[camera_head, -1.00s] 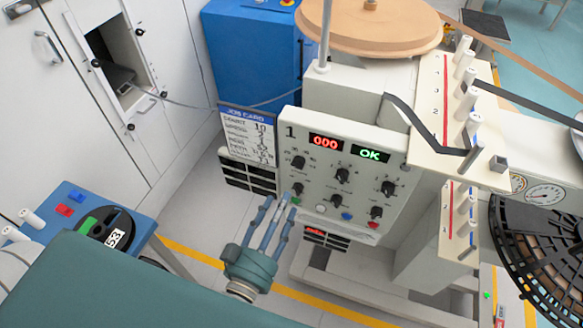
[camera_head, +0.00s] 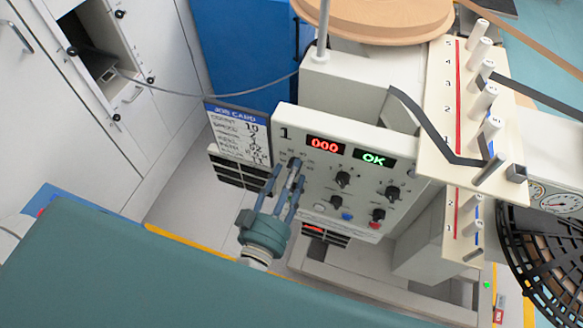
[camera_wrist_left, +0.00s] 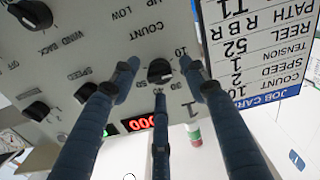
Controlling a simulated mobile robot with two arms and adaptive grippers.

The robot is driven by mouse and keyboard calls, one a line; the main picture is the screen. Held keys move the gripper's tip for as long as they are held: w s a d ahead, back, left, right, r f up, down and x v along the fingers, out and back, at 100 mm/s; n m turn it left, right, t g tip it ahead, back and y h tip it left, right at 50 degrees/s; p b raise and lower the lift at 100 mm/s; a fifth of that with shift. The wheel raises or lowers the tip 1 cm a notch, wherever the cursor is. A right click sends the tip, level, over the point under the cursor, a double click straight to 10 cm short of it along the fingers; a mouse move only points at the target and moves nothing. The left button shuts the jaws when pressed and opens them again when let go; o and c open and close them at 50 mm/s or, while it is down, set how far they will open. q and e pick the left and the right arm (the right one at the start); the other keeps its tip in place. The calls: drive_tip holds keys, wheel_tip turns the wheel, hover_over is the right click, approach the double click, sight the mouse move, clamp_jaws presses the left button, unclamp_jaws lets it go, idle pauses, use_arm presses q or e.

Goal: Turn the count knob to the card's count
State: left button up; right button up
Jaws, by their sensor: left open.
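The count knob (camera_wrist_left: 160,71), small and black, sits on the machine's light panel (camera_head: 350,210) in its upper left as the head view shows it. The left wrist view shows the word COUNT beside it and a ring of numbers including 10 and 30. My left gripper (camera_head: 288,172) is open, its three fingers spread around the knob; contact cannot be told. Fingers partly hide the scale and the knob in the head view. The job card (camera_head: 238,133) hangs left of the panel; in the left wrist view the card (camera_wrist_left: 255,45) reads COUNT 10. My right gripper is out of view.
Other knobs (camera_head: 342,179) and coloured buttons sit right of and below my fingers. A pegged plate (camera_head: 437,110) with a dark strip stands at the right.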

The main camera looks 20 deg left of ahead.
use_arm(q)
drive_tip(key=shift+w, duration=0.6)
drive_tip(key=c, duration=0.4)
clamp_jaws()
drive_tip(key=shift+d+n+p, duration=0.1)
drive_tip(key=shift+n+p, duration=0.3)
drive_tip(key=shift+n, duration=0.7)
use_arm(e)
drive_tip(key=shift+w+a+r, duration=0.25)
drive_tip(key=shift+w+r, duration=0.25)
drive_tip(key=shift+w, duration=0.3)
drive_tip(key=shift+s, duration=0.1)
use_arm(q)
drive_tip(key=shift+o, duration=2)
unclamp_jaws()
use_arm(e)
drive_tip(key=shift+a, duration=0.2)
